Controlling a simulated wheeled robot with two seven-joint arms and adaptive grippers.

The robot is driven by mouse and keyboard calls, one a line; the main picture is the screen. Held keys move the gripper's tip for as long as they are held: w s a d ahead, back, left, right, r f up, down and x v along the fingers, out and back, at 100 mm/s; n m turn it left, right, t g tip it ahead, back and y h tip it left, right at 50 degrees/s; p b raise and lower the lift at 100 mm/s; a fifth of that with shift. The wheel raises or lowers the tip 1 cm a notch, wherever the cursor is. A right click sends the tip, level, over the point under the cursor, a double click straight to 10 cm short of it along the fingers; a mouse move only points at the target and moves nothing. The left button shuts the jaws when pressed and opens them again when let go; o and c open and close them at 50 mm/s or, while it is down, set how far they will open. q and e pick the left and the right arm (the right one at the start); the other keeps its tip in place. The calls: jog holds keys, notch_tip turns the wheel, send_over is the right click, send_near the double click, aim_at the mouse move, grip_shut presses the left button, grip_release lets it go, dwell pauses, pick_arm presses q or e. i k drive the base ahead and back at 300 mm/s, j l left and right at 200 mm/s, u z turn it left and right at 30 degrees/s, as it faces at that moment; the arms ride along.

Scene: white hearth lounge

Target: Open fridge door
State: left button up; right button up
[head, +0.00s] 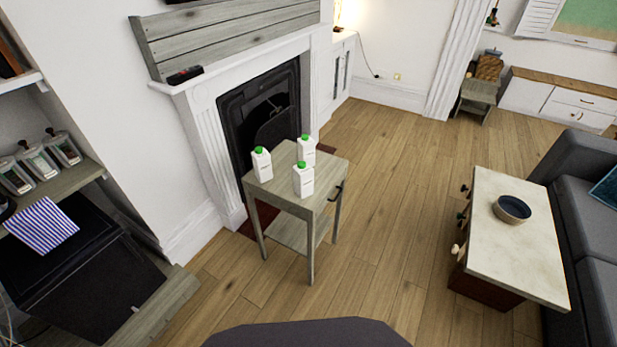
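A low black box-shaped cabinet (95,275) stands at the lower left on a grey wooden plinth. It may be the fridge, but no label or clear handle shows. Its visible front looks shut. A blue-and-white striped cloth (42,224) lies on its top. Its left part is cut off by the picture edge. Neither of my grippers shows in the head view.
A small grey side table (330,183) with several white, green-capped bottles (303,180) stands before the black fireplace (265,115). Wooden floor (400,220) between is clear.

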aim_at(90, 298)
jog(key=u, duration=0.45)
jog(key=j+u, duration=0.15)
jog(key=u, duration=0.8)
jog(key=j+u, duration=0.1)
jog(key=u, duration=0.35)
